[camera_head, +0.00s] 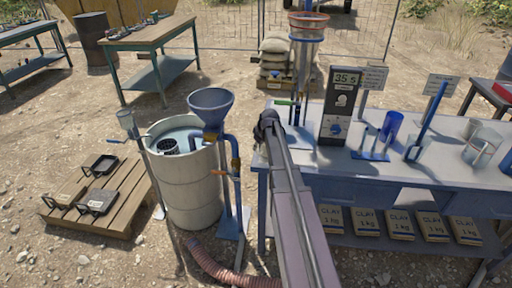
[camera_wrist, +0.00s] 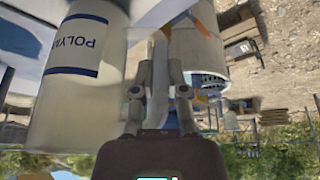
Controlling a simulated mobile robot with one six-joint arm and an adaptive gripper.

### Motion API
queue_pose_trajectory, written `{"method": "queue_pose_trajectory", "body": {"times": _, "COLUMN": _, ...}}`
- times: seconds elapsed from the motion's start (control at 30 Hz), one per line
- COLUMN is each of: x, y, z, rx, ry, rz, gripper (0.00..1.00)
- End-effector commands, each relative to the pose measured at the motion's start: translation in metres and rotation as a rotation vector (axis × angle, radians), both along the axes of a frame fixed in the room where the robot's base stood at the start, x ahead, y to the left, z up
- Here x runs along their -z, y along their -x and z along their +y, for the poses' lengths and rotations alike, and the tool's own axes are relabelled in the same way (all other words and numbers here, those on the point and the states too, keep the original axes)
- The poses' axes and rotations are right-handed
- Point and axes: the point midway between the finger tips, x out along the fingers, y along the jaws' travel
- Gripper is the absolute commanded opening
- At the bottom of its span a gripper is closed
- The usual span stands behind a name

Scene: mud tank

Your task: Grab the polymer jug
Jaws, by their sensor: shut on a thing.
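The polymer jug (camera_wrist: 75,112) is a white cylinder with a dark blue band and a label reading "POLY…" at the left of the wrist view. The wrist picture is upside down. My gripper (camera_wrist: 158,62) is shut on a pale upright part between its fingers, which looks like the jug's handle; its join to the body is hard to make out. In the head view my gripper (camera_head: 268,125) is at the left end of the blue bench, and my arm hides the jug.
The blue bench (camera_head: 400,172) carries a display box (camera_head: 337,105), a blue cup (camera_head: 391,126) and clear beakers. Left of my gripper stand a mud tank (camera_head: 185,190) and a blue funnel (camera_head: 210,103). A red hose (camera_head: 215,265) lies on the ground.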

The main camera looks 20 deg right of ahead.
Motion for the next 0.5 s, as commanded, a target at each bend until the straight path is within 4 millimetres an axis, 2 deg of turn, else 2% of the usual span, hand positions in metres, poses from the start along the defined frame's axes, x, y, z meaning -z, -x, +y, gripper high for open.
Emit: {"method": "queue_pose_trajectory", "body": {"times": 0.5, "x": -0.026, "y": 0.000, "z": 0.000, "rx": -0.001, "ry": 0.000, "rz": -0.001, "gripper": 0.00}}
